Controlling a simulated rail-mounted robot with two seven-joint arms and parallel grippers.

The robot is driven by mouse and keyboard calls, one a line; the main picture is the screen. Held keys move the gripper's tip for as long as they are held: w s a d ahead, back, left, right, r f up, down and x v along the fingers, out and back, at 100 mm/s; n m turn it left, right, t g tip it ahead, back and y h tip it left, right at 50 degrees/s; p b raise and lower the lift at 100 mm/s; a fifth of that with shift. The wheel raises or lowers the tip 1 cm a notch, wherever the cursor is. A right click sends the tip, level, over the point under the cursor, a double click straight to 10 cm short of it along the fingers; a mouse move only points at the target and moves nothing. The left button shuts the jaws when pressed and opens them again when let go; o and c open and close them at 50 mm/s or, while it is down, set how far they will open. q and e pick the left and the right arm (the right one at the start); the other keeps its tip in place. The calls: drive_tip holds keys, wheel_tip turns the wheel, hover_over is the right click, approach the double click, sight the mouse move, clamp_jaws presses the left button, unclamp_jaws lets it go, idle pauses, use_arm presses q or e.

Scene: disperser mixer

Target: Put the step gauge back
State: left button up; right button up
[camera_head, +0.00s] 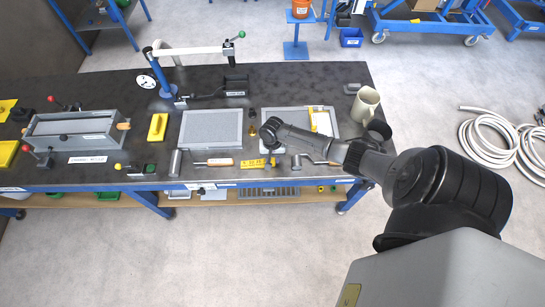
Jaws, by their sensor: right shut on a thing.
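My right arm reaches in from the right, and its gripper (268,147) is low over the front of the bench, between two grey trays. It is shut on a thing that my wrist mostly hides. A yellow strip with dark markings (252,163) lies right at the gripper, at the bench's front edge; it may be the step gauge, but it is too small to be sure. I cannot tell whether it is the thing in the jaws. My left gripper is not in view.
The back right is mostly clear.

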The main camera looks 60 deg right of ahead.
drive_tip(key=shift+f, duration=0.2)
drive_tip(key=o, duration=0.8)
drive_tip(key=shift+o, duration=1)
wheel_tip(320, 180, up, 14)
drive_tip(key=w+d+p, duration=0.1)
drive_tip(key=shift+d+f, duration=0.15)
drive_tip(key=shift+d, duration=0.25)
